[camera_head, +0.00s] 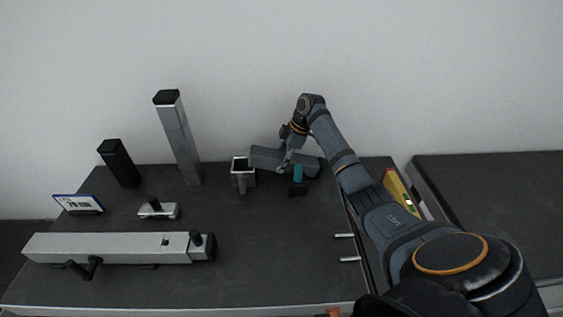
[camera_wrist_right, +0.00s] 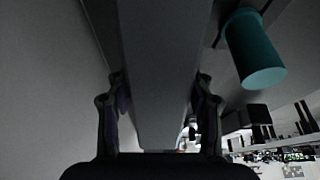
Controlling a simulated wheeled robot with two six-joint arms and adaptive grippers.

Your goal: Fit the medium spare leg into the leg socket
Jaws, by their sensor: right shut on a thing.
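A grey square-section bar (camera_head: 268,157), which looks like the medium spare leg, lies roughly level in the air above the back right of the table. My right gripper (camera_head: 284,158) is shut on it. In the right wrist view the bar (camera_wrist_right: 162,60) runs between the two fingers of the right gripper (camera_wrist_right: 157,108). The leg socket (camera_head: 243,165) appears to be the open-topped square metal holder just left of the bar. The bar's left end is close to its rim; I cannot tell whether they touch. The bar is tilted away from upright. My left gripper is not in view.
A teal cylinder (camera_head: 298,173) stands close under the bar, also in the right wrist view (camera_wrist_right: 254,50). A tall silver leg (camera_head: 179,140) and a short black post (camera_head: 119,163) stand left. A long silver beam (camera_head: 110,248) lies in front. The table's front middle is clear.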

